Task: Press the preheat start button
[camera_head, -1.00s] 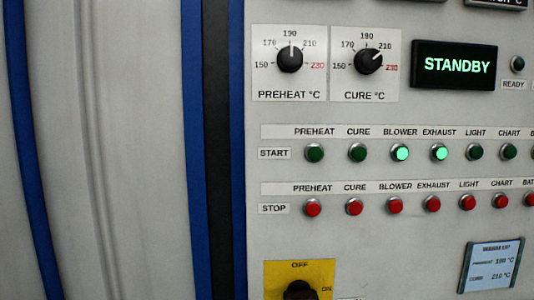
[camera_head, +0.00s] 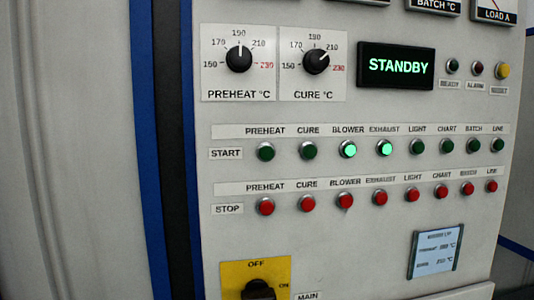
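The preheat start button (camera_head: 266,152) is a dark green, unlit round button at the left end of the START row, under a PREHEAT label. Right of it is the cure start button (camera_head: 310,150), also dark. The blower (camera_head: 348,149) and exhaust (camera_head: 384,148) start buttons glow bright green. Below the preheat start button is the red preheat stop button (camera_head: 266,206). The display (camera_head: 396,66) reads STANDBY. The preheat dial (camera_head: 239,59) points to about 190. My gripper is not in view.
The cure dial (camera_head: 316,61) sits right of the preheat dial and points to about 210. A black MAIN switch on a yellow plate (camera_head: 256,268) is at the bottom. Blue-edged cabinet panels stand at left.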

